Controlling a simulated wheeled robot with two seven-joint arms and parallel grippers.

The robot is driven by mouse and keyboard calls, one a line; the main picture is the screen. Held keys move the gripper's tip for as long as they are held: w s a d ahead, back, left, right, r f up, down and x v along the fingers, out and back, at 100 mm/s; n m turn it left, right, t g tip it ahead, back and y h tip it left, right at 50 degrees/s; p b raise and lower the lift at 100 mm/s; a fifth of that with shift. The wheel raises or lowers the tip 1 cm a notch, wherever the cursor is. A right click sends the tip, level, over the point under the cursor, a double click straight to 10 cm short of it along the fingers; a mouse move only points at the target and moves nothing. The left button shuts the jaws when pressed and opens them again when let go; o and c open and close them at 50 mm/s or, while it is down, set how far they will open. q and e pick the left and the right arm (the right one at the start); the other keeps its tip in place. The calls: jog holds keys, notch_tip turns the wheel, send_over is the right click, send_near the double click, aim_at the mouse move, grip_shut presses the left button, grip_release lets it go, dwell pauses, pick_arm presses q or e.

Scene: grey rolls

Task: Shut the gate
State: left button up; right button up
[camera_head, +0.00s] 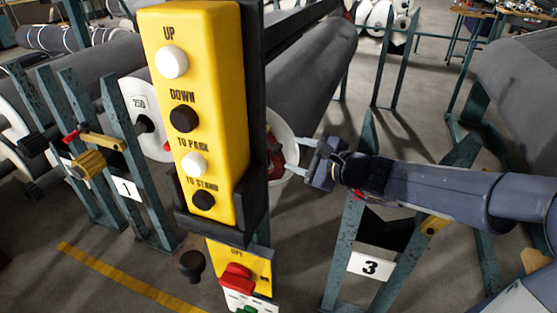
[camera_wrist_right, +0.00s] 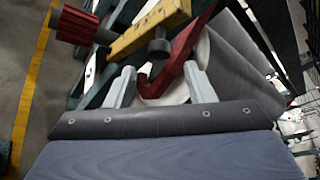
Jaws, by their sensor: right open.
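My right gripper (camera_head: 297,155) reaches in from the right, just beyond the yellow control post. Its two pale fingers are apart. In the right wrist view the open gripper (camera_wrist_right: 160,75) has a red hooked lever (camera_wrist_right: 178,58) reaching down between its fingers, and no grip on it shows. A yellow bar (camera_wrist_right: 148,28) with a red ribbed knob (camera_wrist_right: 85,25) lies just beyond, above the left finger. I take these to be parts of the gate. In the head view the post hides most of them; a red part (camera_head: 275,155) shows beside it. My left gripper is out of view.
The yellow button panel (camera_head: 205,125) stands close in front, with a red switch (camera_head: 237,279) below. Stand 1 (camera_head: 127,188) is at left with its own yellow latch (camera_head: 90,160). Stand 3 (camera_head: 371,266) is below my right arm. Large grey rolls (camera_head: 300,70) lie behind.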

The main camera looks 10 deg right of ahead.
aim_at(280, 150)
jog(key=b+x, duration=0.1)
jog(key=x, duration=0.6)
jog(key=shift+w+a+r+b, duration=0.1)
jog(key=shift+w+b, duration=0.05)
jog(key=shift+b, duration=0.15)
grip_shut()
